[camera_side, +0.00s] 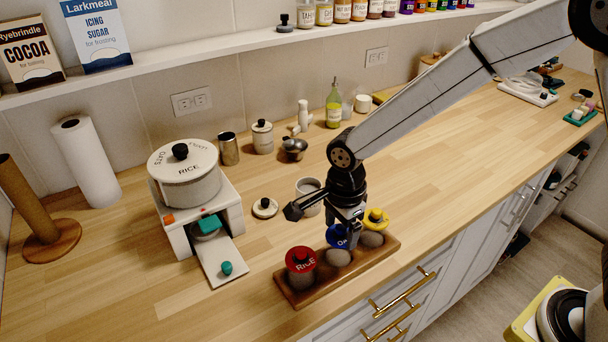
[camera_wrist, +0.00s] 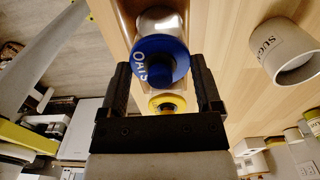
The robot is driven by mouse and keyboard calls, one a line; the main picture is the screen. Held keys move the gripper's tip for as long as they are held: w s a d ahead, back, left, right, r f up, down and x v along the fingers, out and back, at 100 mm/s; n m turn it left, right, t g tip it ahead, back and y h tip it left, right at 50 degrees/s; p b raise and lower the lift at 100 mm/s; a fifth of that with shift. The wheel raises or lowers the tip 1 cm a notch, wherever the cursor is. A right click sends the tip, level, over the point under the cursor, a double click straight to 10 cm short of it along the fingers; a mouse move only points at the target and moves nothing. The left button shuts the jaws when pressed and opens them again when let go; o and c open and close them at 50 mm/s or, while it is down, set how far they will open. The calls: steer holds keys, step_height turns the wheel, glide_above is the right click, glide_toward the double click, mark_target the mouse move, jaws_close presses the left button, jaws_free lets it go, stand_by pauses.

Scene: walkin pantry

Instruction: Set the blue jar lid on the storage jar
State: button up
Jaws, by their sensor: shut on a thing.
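The blue jar lid (camera_side: 333,238), marked OATS, has a dark blue knob. It also shows in the wrist view (camera_wrist: 147,50). My gripper (camera_side: 341,228) is shut on it from above, with one dark finger on each side in the wrist view (camera_wrist: 163,80). The storage jar (camera_side: 339,258) is grey and is the middle jar in a wooden tray (camera_side: 298,298). The lid is over its mouth, and the jar body shows past the lid in the wrist view (camera_wrist: 158,20). I cannot tell whether the lid touches the rim.
A red-lidded RICE jar (camera_side: 301,262) and a yellow-lidded jar (camera_side: 375,220) stand on either side in the tray. An open SUGAR jar (camera_wrist: 283,50) stands behind the tray. A cream lid (camera_side: 265,208) lies on the counter, near a white dispenser (camera_side: 185,190).

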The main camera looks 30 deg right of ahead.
steer(key=shift+f, duration=0.25)
steer(key=o, duration=1)
steer(key=shift+r, duration=0.15)
steer(key=shift+r, duration=3.4)
steer(key=shift+s+d+f+n, duration=0.15)
steer(key=shift+s+d+n, duration=0.05)
steer(key=shift+d+n, duration=0.55)
steer(key=s+d+f+n+t, duration=0.2)
steer(key=s+d+n, duration=0.7)
steer(key=d+n, duration=0.5)
steer(key=shift+f+n+t, duration=0.3)
steer(key=shift+f+n, duration=0.45)
steer(key=shift+n, duration=0.5)
